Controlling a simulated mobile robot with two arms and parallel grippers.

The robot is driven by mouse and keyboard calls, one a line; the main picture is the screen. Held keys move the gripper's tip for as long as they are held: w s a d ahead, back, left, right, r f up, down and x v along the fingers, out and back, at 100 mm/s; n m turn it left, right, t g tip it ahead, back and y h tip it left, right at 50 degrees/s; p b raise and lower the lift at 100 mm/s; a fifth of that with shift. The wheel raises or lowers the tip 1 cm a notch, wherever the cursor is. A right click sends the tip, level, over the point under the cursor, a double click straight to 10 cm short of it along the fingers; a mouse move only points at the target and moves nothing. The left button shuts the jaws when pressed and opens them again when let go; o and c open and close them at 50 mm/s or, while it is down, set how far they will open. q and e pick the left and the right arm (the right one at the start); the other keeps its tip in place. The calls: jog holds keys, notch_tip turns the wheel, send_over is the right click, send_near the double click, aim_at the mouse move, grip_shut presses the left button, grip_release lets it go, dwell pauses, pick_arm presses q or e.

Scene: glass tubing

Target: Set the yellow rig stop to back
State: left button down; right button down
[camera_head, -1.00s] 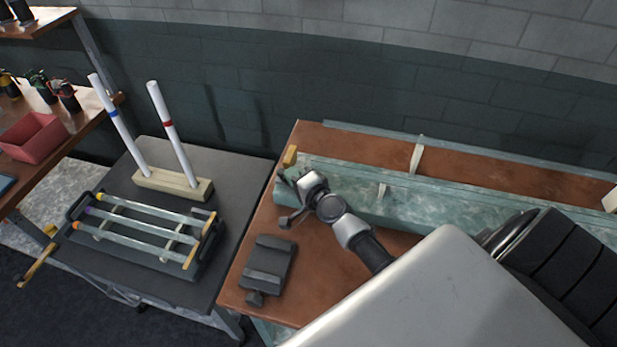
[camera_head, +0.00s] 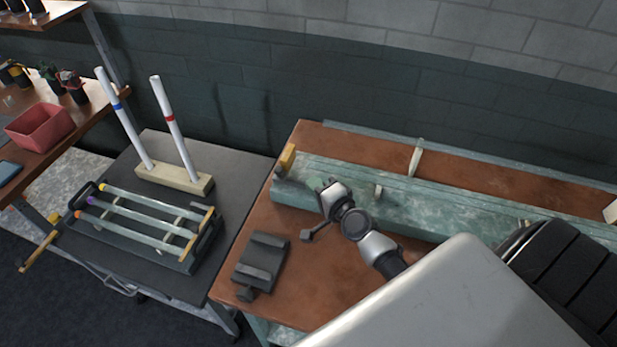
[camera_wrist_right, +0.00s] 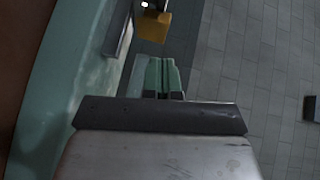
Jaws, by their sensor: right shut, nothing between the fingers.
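The yellow rig stop (camera_head: 287,157) is a small block at the left end of the green rig rail (camera_head: 445,206). It also shows in the right wrist view (camera_wrist_right: 153,26), near the top, beyond my fingertips. My right gripper (camera_head: 317,184) is over the rail's left part, to the right of the stop and apart from it. In the wrist view its greenish fingers (camera_wrist_right: 163,75) are together with nothing between them. My left gripper is not in view.
A dark clamp-like block (camera_head: 262,262) lies on the brown bench (camera_head: 330,290). At left, a dark table (camera_head: 235,165) holds a rack of glass tubes (camera_head: 150,225) and a wooden block (camera_head: 175,179) with two white rods. A red bin (camera_head: 40,125) is on a shelf.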

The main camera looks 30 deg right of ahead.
jog(key=s, duration=0.5)
jog(key=shift+d+r+b, duration=0.3)
jog(key=shift+d, duration=0.05)
jog(key=shift+d, duration=0.1)
